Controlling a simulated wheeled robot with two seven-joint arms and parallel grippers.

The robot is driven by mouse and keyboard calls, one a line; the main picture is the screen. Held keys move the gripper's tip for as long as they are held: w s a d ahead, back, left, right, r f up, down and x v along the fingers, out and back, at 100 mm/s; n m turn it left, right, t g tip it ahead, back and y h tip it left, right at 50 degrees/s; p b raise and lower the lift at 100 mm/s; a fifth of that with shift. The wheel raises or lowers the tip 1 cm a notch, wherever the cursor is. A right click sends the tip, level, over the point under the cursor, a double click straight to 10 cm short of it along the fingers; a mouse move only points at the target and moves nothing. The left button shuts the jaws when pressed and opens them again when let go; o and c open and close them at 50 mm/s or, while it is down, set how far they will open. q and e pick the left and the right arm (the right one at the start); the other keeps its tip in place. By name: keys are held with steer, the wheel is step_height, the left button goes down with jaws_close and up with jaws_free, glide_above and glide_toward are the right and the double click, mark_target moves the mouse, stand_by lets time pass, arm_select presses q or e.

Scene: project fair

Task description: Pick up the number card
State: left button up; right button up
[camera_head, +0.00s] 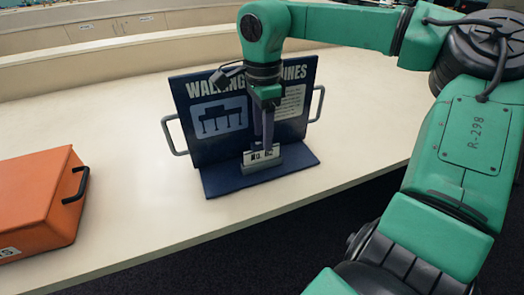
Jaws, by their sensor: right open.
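The number card (254,155) is a small white card with dark print. It stands upright in a grey holder (262,166) on the dark blue base of a display board (218,125) titled with "WALKING" and a partly hidden word. My right gripper (264,146) comes down from above, with its narrow fingers pointing at the card and overlapping its top edge in the head view. It is open, and I cannot tell whether the fingers touch the card. The gripper hides part of the board's title and middle. My left gripper is not in view.
The board has grey side handles (170,136) and stands on a pale table (120,130). An orange case (38,205) with a black handle lies at the left. The table between case and board is clear. The table's front edge drops to dark floor.

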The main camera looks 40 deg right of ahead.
mark_target(261, 142)
steer(key=f, duration=0.3)
steer(key=shift+a+f, duration=0.1)
steer(key=shift+a, duration=0.1)
steer(key=shift+d+f, duration=0.1)
steer(key=shift+f, duration=0.35)
jaws_close()
steer(key=shift+r, duration=0.1)
